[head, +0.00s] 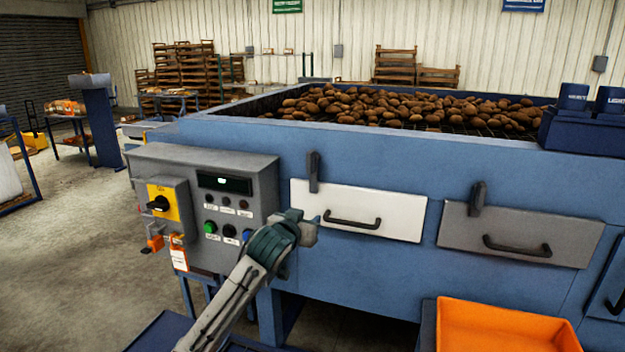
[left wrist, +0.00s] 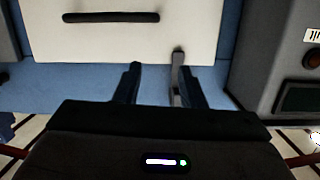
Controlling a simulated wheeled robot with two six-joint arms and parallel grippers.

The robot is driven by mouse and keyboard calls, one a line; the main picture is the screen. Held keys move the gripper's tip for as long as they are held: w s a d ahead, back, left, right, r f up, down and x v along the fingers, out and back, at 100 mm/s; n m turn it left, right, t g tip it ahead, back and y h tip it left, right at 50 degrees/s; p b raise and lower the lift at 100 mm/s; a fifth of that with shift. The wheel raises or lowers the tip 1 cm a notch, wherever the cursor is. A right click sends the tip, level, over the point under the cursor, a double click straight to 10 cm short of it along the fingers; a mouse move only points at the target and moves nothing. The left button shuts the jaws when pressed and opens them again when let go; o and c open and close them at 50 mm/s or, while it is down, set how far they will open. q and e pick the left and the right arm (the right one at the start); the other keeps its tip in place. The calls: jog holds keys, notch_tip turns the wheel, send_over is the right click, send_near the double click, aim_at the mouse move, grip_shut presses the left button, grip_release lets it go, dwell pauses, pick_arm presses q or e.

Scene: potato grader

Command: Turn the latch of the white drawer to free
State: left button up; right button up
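The white drawer (head: 385,200) is closed in the blue machine's front, with a black bar handle (head: 352,220). Its dark latch (head: 313,172) stands upright at the drawer's upper left edge. My left gripper (head: 305,228) is in front of the drawer's lower left corner in the head view. In the left wrist view my left gripper (left wrist: 158,85) is open. There the latch (left wrist: 178,72) shows close beside the right-hand finger, on its inner side; I cannot tell whether they touch. The white drawer (left wrist: 110,42) fills the top of that view. My right gripper is not in view.
A grey control box (head: 225,180) with a yellow switch plate and buttons is left of the drawer. A grey drawer (head: 515,235) with its own latch (head: 478,197) is to the right. An orange bin (head: 495,325) is below. Potatoes (head: 390,105) lie on top of the machine.

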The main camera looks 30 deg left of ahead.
pick_arm(q)
jog(key=n+t+y, duration=0.1)
jog(key=t, duration=0.1)
send_near(312, 158)
jog(key=w+a, duration=0.1)
jog(key=w, duration=0.1)
jog(key=p+x, duration=0.1)
jog(key=x, duration=0.2)
jog(key=p+x, duration=0.2)
jog(key=x, duration=0.1)
jog(key=p+x, duration=0.2)
jog(key=x, duration=0.1)
jog(key=shift+w+a+f, duration=0.15)
jog(key=shift+f, duration=0.2)
jog(key=shift+w+a+f+p, duration=0.1)
jog(key=shift+w+f+p, duration=0.05)
jog(key=shift+w+p, duration=0.35)
jog(key=shift+c, duration=0.5)
grip_shut()
